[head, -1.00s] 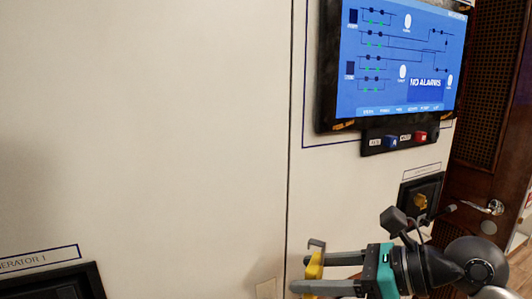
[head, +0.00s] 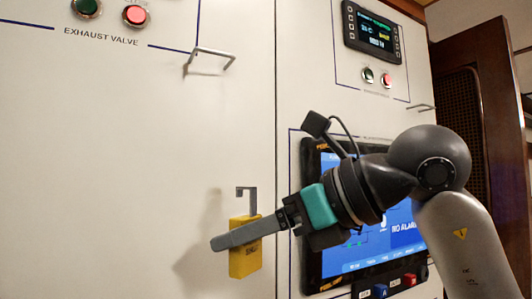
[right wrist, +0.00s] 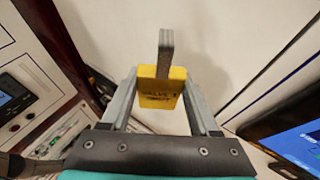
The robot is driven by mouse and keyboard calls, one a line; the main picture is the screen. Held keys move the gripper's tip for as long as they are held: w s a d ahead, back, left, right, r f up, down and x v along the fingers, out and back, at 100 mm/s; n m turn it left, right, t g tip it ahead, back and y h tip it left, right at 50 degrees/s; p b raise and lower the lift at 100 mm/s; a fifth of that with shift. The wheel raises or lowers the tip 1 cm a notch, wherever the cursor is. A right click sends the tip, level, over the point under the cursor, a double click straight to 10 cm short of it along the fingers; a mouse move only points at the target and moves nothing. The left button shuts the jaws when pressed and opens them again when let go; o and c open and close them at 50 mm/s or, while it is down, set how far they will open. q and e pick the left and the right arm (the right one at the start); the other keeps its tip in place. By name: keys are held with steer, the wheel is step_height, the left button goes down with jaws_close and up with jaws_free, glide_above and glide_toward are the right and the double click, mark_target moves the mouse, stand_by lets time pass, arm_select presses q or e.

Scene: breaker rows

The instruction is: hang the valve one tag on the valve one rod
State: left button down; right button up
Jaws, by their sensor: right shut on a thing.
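The valve one tag is a yellow block (head: 244,264) with a grey hook on top, and it also shows in the right wrist view (right wrist: 160,87), with black lettering that seems to read valve 1. My right gripper (head: 222,241) is shut on the yellow block. The hook stands up above the fingers, free of any rod. A grey bracket-shaped rod (head: 213,54) sticks out from the white panel under the "EXHAUST VALVE" label, above and left of the tag. I cannot tell whether it is the valve one rod. My left gripper is not in view.
A blue screen (head: 340,240) is partly behind my right arm. Green and red buttons (head: 135,15) sit at the upper left. A small display (head: 374,30) and another grey rod (head: 421,107) are at the upper right. The white panel (head: 120,150) is bare left of the tag.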

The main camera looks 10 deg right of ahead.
steer(key=s+r+m+t+h+p, duration=0.25)
steer(key=s+r, duration=0.25)
steer(key=r, duration=0.6)
steer(key=s+r+m+t+h+p, duration=0.2)
steer(key=s+r+m+h, duration=0.3)
steer(key=r, duration=0.6)
steer(key=n+y+p, duration=0.1)
steer(key=y+p, duration=0.1)
steer(key=p, duration=0.3)
glide_toward(206, 103)
steer(key=shift+h, duration=0.25)
steer(key=shift+w+a+f+p, duration=0.1)
steer(key=shift+w+a+p, duration=0.15)
steer(key=shift+w+p, duration=0.3)
steer(key=shift+w+a+r+p, duration=0.1)
steer(key=shift+w+a+p, duration=0.2)
steer(key=shift+w, duration=0.4)
steer(key=shift+w+a+f+p, duration=0.1)
steer(key=shift+w+a+p, duration=0.15)
steer(key=shift+w+p, duration=0.3)
steer(key=shift+w+f, duration=0.1)
steer(key=shift+w, duration=0.2)
steer(key=shift+f+b, duration=0.55)
steer(key=shift+b, duration=0.3)
steer(key=o, duration=1.4)
steer(key=shift+o, duration=0.2)
